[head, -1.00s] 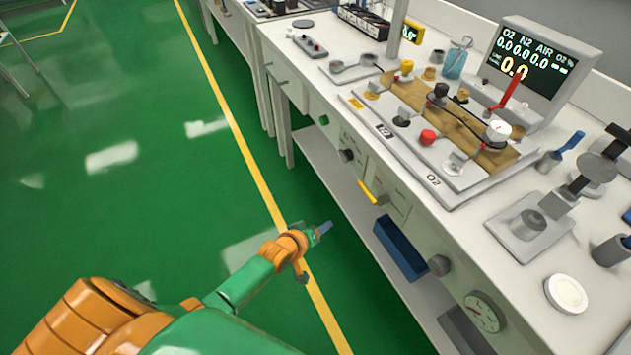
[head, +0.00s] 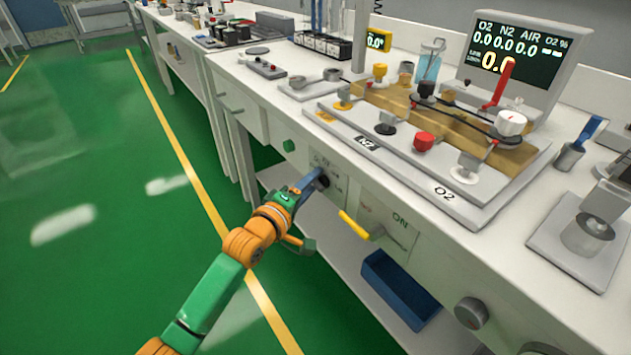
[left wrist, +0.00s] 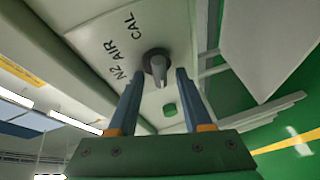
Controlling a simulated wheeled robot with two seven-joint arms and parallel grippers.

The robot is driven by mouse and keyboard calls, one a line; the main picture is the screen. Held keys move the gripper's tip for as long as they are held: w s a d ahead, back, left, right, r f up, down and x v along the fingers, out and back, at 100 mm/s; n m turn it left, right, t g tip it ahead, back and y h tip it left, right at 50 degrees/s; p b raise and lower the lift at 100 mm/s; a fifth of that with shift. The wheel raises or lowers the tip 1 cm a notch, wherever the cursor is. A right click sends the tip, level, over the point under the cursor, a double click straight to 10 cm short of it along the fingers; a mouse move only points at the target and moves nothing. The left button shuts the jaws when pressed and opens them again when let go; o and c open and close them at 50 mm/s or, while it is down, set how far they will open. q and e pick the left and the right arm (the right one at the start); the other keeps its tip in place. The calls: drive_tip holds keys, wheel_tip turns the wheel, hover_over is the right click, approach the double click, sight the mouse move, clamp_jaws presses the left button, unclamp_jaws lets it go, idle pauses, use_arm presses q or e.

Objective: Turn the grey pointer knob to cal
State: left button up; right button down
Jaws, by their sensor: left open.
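The grey pointer knob (left wrist: 158,66) sits on the white front panel, beside the printed words N2, AIR and CAL in the left wrist view. In the head view it shows as a dark knob (head: 324,182), partly hidden by my fingers. I cannot tell for sure which word it points at. My left gripper (left wrist: 159,76) is open, its two blue fingers at either side of the knob with gaps between. It also shows at the panel in the head view (head: 314,178). My right gripper is in neither view.
A yellow lever (head: 354,224) by the word ON and a green button (head: 289,145) are on the same panel. A blue bin (head: 400,290) stands on the lower shelf. The bench top above holds a valve board and a display (head: 520,52). Green floor lies open at left.

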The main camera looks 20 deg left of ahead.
use_arm(q)
clamp_jaws()
drive_tip(key=shift+s+f, duration=0.1)
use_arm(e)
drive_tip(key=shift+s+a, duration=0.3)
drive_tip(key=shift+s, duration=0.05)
